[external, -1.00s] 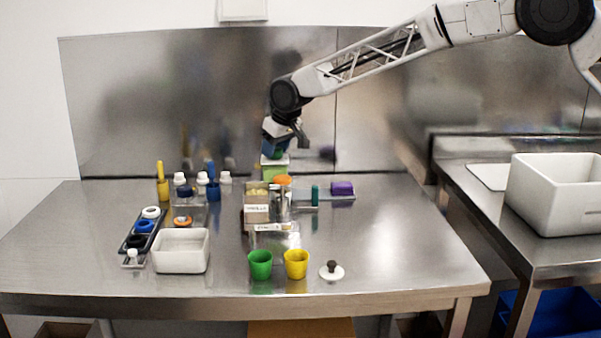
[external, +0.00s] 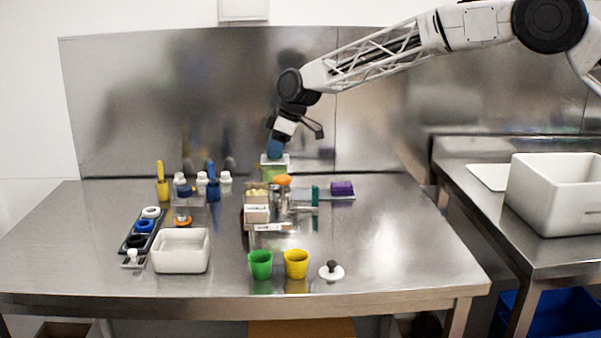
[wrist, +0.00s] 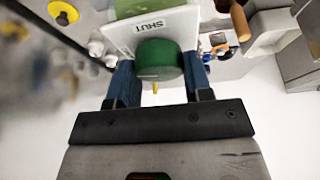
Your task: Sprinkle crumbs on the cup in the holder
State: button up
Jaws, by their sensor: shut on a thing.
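My gripper (external: 275,150) is at the back of the table, above a white-topped green unit (external: 275,167). In the wrist view its two blue fingers (wrist: 160,78) are shut on a round green knob (wrist: 158,60) with a small yellow mark. The knob is in front of a white plate (wrist: 180,22) that reads SHUT. Pale yellow bits, possibly crumbs (external: 257,191), lie in a box just in front of the unit. I cannot tell which cup is in the holder. A green cup (external: 260,263) and a yellow cup (external: 296,263) stand at the table's front.
A white bin (external: 181,251) and a dark rack (external: 142,236) of round pieces are at the left. Yellow (external: 163,183) and blue (external: 213,185) handled tools and white bottles stand behind. An orange-topped metal cylinder (external: 282,186) is close in front of my gripper.

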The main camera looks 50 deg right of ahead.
jog(key=shift+n+g+y, duration=0.5)
jog(key=shift+n, duration=0.9)
jog(key=o, duration=0.9)
jog(key=shift+r, duration=0.1)
jog(key=shift+v, duration=3.8)
